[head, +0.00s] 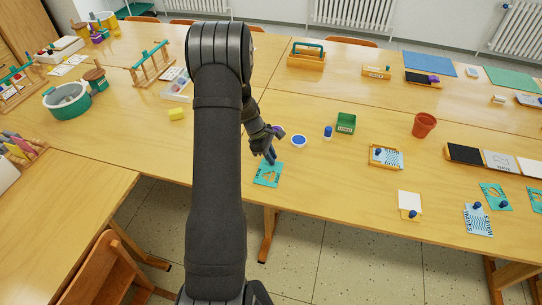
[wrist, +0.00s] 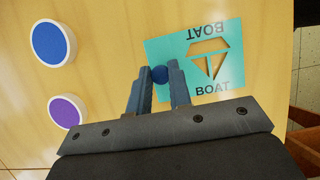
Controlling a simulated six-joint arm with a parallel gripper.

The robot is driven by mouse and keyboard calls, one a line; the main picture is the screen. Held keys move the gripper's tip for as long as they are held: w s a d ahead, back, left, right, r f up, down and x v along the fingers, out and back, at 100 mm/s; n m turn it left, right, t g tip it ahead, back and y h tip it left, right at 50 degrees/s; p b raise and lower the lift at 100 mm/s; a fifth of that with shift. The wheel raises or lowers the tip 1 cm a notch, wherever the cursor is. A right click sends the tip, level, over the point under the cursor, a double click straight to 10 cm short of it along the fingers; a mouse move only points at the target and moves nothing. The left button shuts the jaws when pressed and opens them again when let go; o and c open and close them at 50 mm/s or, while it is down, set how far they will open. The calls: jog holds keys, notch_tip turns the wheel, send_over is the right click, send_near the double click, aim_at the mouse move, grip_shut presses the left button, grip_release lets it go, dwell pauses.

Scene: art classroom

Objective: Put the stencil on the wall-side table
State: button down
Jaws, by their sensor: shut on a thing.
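The stencil (head: 268,175) is a flat teal plate with a boat-shaped cutout, near the front edge of the near table (head: 330,185). In the wrist view the stencil (wrist: 183,52) shows the word BOAT twice and a round blue knob (wrist: 160,74). My gripper (head: 270,159) is over the stencil's far side. In the wrist view my gripper (wrist: 161,77) is shut on the stencil's knob, one finger on each side. I cannot tell whether the stencil touches the table. The wall-side table (head: 345,78) stands behind the near table, towards the radiators.
A blue-topped pot (head: 298,141) and a purple-topped pot (wrist: 67,112) stand close to my gripper. A green box (head: 346,123) and a terracotta pot (head: 424,125) are to the right.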

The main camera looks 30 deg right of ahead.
jog(key=shift+f, duration=0.1)
jog(key=c, duration=1.3)
grip_release()
jog(key=v, duration=1.2)
jog(key=x, duration=1.1)
jog(key=shift+s+d+f, duration=0.1)
jog(key=shift+s+f, duration=0.05)
jog(key=shift+f, duration=0.15)
jog(key=shift+d+r, duration=0.1)
jog(key=shift+r, duration=1.6)
